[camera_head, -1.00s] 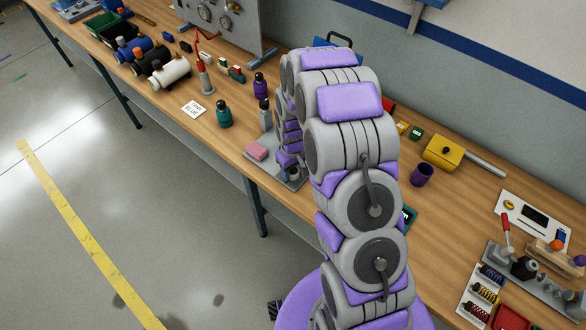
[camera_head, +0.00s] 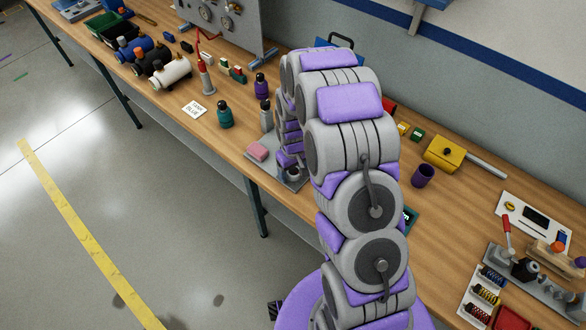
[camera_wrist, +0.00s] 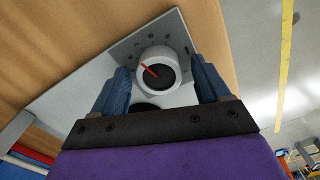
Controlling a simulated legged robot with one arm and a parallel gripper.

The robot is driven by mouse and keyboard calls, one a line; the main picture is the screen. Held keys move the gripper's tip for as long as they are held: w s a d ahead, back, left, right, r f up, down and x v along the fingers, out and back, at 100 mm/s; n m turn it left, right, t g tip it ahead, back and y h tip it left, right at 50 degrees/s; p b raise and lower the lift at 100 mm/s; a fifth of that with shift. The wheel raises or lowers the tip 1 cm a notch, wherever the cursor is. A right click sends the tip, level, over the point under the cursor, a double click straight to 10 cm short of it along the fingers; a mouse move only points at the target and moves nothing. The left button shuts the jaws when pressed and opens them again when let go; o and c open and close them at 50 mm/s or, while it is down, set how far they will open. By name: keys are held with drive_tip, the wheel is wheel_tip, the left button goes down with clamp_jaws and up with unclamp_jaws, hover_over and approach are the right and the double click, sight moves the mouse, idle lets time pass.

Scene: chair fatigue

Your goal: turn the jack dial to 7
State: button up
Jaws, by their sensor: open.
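The dial (camera_wrist: 157,69) shows in the wrist view as a round white knob with a dark centre and a red pointer line. The red line points to the upper left in that view. Dark marks lie around the knob on a grey plate (camera_wrist: 75,98), too small to read. My gripper (camera_wrist: 159,86) is open, with one blue finger on each side of the knob; I cannot tell whether they touch it.
The wooden bench (camera_head: 225,158) runs diagonally. Near the plate stand a teal bottle (camera_head: 225,116), a purple bottle (camera_head: 260,85) and a "TANK BLUE" card (camera_head: 193,108). To the right are a purple cup (camera_head: 423,175) and a yellow box (camera_head: 444,154).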

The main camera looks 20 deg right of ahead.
sight(293, 171)
wheel_tip(293, 171, up, 17)
drive_tip(key=shift+r+p, duration=0.15)
drive_tip(key=shift+p, duration=0.3)
idle(0.5)
drive_tip(key=s+r+m+g+b, duration=0.1)
drive_tip(key=s+r+b, duration=0.2)
drive_tip(key=s, duration=1.4)
drive_tip(key=s+r+m+b, duration=0.2)
drive_tip(key=s+r+b, duration=0.1)
drive_tip(key=s, duration=1.4)
drive_tip(key=shift+s+r+g, duration=0.25)
drive_tip(key=shift+r+g, duration=0.05)
drive_tip(key=shift+g, duration=0.1)
